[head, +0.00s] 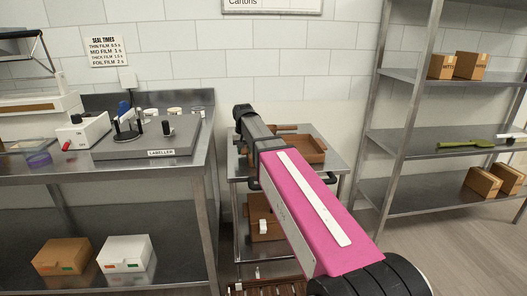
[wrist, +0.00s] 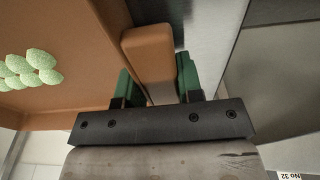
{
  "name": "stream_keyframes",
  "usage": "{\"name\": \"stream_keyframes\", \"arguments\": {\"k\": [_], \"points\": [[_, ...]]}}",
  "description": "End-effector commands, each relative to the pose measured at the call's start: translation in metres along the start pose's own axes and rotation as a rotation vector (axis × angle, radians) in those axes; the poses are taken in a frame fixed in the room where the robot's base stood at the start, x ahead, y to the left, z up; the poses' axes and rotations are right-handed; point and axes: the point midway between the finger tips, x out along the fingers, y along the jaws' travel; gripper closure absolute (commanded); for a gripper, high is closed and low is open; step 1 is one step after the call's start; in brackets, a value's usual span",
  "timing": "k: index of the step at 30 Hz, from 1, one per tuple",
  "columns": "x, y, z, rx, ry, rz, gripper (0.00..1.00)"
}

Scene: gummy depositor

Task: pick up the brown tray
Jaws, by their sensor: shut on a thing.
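The brown tray (head: 313,150) sits at the top of a small steel stand in the head view, partly hidden by my arm. In the wrist view the brown tray (wrist: 75,22) fills the left side, with several pale green sugared pieces (wrist: 30,68) in it. My gripper (wrist: 155,82) has its two green fingers on either side of the tray's brown block-like handle (wrist: 150,45), shut on it. In the head view my arm hides the fingers. I cannot tell whether the tray touches the stand's top.
The small steel stand (head: 335,168) has a lower shelf with a brown box (head: 268,230). A steel bench (head: 190,165) with a labeller (head: 150,140) stands at the left. A steel rack (head: 395,135) with cartons stands at the right. Floor is clear between stand and rack.

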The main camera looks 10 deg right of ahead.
Motion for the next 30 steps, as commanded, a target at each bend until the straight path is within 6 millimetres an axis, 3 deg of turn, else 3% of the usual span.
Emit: {"name": "stream_keyframes", "arguments": {"k": [8,13,21,30], "points": [[-0.016,0.000,-0.003,0.000,0.002,0.000,1.00],[-0.041,0.000,-0.006,0.000,0.003,0.000,1.00],[-0.078,-0.038,0.033,-0.003,0.002,0.000,1.00],[-0.108,-0.069,0.060,-0.001,0.001,0.000,1.00]]}}
